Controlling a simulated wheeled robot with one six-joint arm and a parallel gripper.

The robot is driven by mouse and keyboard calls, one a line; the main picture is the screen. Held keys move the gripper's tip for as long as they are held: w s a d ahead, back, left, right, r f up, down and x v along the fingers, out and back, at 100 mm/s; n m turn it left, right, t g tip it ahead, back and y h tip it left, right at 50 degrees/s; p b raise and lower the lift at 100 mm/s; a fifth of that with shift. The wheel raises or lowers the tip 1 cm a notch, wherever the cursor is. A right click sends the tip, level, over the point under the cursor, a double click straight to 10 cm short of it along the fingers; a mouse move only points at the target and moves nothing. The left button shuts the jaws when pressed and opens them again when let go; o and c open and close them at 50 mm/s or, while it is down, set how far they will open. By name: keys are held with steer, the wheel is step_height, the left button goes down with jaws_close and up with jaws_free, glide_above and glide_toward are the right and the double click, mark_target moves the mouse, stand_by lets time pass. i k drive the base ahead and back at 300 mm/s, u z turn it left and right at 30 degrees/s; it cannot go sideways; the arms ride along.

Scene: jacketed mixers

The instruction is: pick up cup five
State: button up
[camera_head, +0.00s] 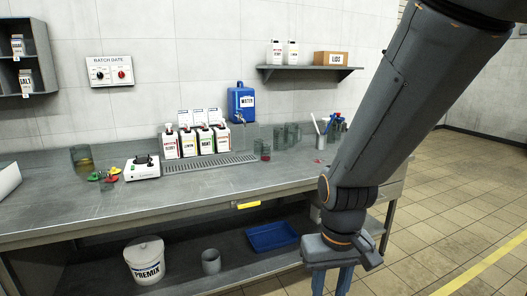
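Several clear grey cups (289,134) stand grouped on the steel bench, right of the blue water container. One cup (265,150) near them has red in its bottom. Another cup (82,158) with amber liquid stands at the bench's left. No number shows on any cup, so I cannot tell which is cup five. My gripper (334,282) hangs low at the bottom of the view, in front of the bench edge and well away from the cups. Its two blue fingers point down with a gap between them. Their tips are cut off by the frame, and nothing shows between them.
Four-colour-labelled bottles (204,141) stand behind a drain grate (210,163). The blue water container (241,104) has a tap. A white device (142,169) sits left. A premix bucket (146,261), grey pot (211,262) and blue tray (272,236) are below. Floor at right is clear.

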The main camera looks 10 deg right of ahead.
mark_target(265, 149)
steer(key=z, duration=0.1)
steer(key=i, duration=2.65)
steer(key=z, duration=0.15)
